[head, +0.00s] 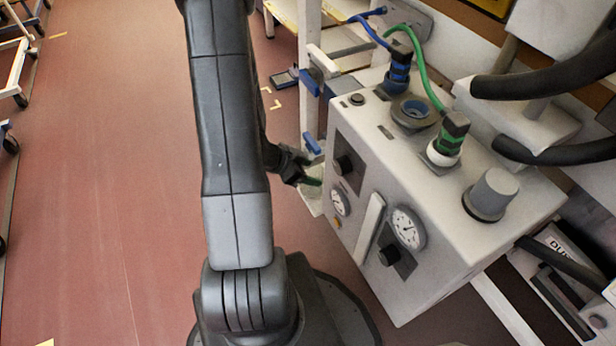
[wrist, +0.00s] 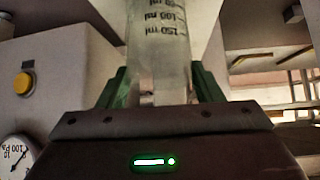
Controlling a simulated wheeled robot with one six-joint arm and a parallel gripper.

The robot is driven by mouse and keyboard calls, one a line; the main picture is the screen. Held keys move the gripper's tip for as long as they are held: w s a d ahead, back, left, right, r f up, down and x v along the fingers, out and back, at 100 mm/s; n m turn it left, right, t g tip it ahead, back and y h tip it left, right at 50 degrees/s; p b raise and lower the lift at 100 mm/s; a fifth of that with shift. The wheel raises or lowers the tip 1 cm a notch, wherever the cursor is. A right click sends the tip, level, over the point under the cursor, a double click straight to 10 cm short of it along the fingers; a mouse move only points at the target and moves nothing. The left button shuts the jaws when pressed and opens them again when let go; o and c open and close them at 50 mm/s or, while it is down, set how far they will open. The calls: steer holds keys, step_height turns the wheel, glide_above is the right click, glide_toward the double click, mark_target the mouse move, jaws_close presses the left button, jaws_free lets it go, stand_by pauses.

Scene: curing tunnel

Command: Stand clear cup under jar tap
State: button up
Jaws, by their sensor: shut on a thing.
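A clear cup (wrist: 160,62) with dark volume marks stands between the green fingers of my gripper (wrist: 158,92) in the wrist view. My gripper is shut on it, and the cup's upper end in the picture is cut off by the frame edge. In the head view my gripper (head: 312,181) is beside the front left side of a pale cabinet, low down. The cup cannot be made out clearly there. I cannot make out a jar or its tap in either view.
The pale cabinet (head: 445,215) carries gauges, knobs and blue and green hose fittings close to my gripper. Its yellow button (wrist: 24,81) and gauge (wrist: 14,155) show in the wrist view. A rack post (head: 309,60) stands behind. Open red floor (head: 110,170) lies left.

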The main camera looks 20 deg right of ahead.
steer(key=shift+f, duration=0.75)
steer(key=o, duration=1.3)
steer(key=p+v, duration=0.5)
steer(key=v, duration=0.7)
steer(key=shift+r, duration=0.1)
